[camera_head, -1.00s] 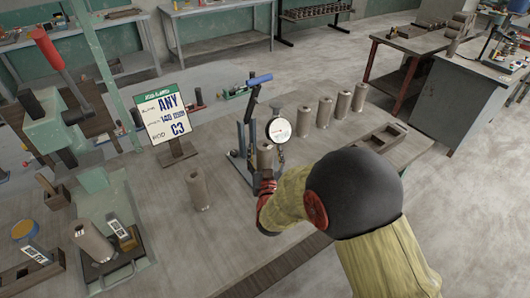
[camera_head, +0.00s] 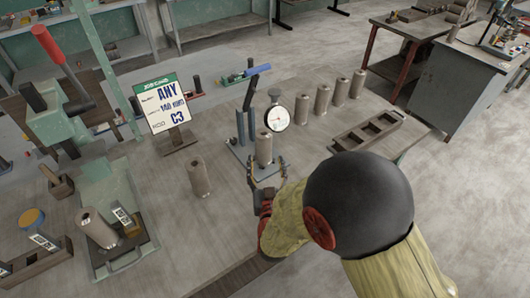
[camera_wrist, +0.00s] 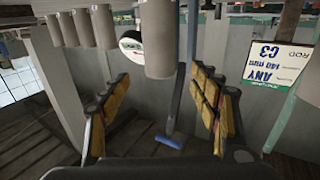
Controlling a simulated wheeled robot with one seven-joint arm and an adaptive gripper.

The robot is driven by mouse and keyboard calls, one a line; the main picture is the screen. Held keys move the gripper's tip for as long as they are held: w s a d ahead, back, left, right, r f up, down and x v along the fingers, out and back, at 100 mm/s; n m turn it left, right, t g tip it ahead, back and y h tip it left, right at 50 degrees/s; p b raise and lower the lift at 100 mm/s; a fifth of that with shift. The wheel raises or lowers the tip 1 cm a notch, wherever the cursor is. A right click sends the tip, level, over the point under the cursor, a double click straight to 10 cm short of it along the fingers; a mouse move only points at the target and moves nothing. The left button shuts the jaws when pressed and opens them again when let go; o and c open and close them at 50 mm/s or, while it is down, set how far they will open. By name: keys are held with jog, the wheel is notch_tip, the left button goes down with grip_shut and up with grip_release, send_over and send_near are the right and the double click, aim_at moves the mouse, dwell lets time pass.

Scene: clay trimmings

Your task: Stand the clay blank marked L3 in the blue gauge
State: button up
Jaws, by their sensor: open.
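The blue gauge (camera_head: 241,128) stands at the middle of the bench, with a lever and a round white dial (camera_head: 277,119). A brown clay blank (camera_head: 264,147) stands upright on its base beside the dial; no L3 mark is legible on it. My gripper (camera_head: 267,168) is open just in front of this blank. In the wrist view, which is upside down, the blank (camera_wrist: 160,40) shows ahead between the spread fingers (camera_wrist: 155,90), with nothing held. The dial (camera_wrist: 132,46) shows beside it.
Several blanks (camera_head: 322,101) stand in a row behind the gauge to the right. Another blank (camera_head: 198,176) stands alone to the left. A job card (camera_head: 167,107) stands behind that one. A slotted wooden tray (camera_head: 368,135) lies at the right. A green press (camera_head: 60,100) stands at the left.

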jog(key=shift+s, duration=0.4)
jog(key=s+d+r+g+y, duration=0.1)
jog(key=s+d+r+g, duration=0.1)
jog(key=d+r+g, duration=0.6)
jog(key=s+d+r+g, duration=0.1)
jog(key=s+d+r, duration=0.1)
jog(key=s, duration=0.6)
jog(key=s+d+r+g+h, duration=0.1)
jog(key=s+d+r+g, duration=0.1)
jog(key=s+d, duration=0.3)
jog(key=s+d+r+g+h, duration=0.1)
jog(key=s+d+r, duration=0.1)
jog(key=s, duration=0.9)
jog(key=shift+d+r+m, duration=0.15)
jog(key=shift+d+m, duration=0.25)
jog(key=shift+d, duration=0.45)
